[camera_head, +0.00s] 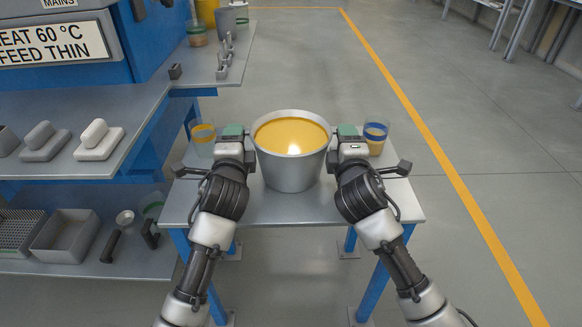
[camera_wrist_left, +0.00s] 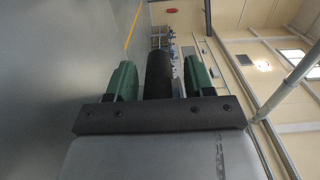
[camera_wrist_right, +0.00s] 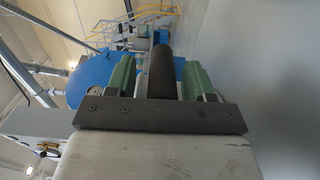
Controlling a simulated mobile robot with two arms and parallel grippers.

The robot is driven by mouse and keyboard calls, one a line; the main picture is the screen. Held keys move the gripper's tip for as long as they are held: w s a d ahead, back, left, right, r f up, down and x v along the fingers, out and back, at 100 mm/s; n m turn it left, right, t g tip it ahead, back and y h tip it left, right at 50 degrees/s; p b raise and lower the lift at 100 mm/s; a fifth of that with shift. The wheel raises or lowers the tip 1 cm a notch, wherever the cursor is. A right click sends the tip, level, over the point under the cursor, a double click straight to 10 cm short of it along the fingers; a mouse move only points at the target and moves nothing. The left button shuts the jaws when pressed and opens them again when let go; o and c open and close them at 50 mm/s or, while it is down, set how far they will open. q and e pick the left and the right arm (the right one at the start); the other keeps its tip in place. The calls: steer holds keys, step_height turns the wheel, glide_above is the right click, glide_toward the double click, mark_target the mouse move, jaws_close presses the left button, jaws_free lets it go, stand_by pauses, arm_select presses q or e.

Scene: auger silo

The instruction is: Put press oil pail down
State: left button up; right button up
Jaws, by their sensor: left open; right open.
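The press oil pail (camera_head: 292,172), a grey metal bucket filled with golden oil (camera_head: 285,135), stands upright on the small grey table (camera_head: 385,208). My left gripper (camera_head: 234,131) is at the pail's left side near the rim, and my right gripper (camera_head: 347,131) is at its right side. Both are open. In the left wrist view a dark round bar (camera_wrist_left: 158,75) lies between the green fingers, with gaps beside it. The right wrist view shows a similar dark bar (camera_wrist_right: 161,72) between the fingers. Where the bars join the pail is hidden.
A cup with yellow contents (camera_head: 203,135) stands left of the pail, and a blue-banded cup (camera_head: 376,138) stands right, close to my grippers. A blue workbench with grey shelves (camera_head: 60,105) is at the left. The table's front strip and the floor at the right are clear.

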arm_select(q)
steer(key=s, duration=1.1)
steer(key=shift+s+d, duration=0.15)
steer(key=shift+s, duration=0.25)
arm_select(e)
steer(key=shift+s+d, duration=0.2)
steer(key=shift+s, duration=5.8)
arm_select(q)
steer(key=shift+r, duration=0.1)
arm_select(e)
steer(key=shift+r, duration=0.15)
arm_select(q)
step_height(320, 180, up, 8)
steer(key=p, duration=0.9)
arm_select(e)
step_height(320, 180, up, 9)
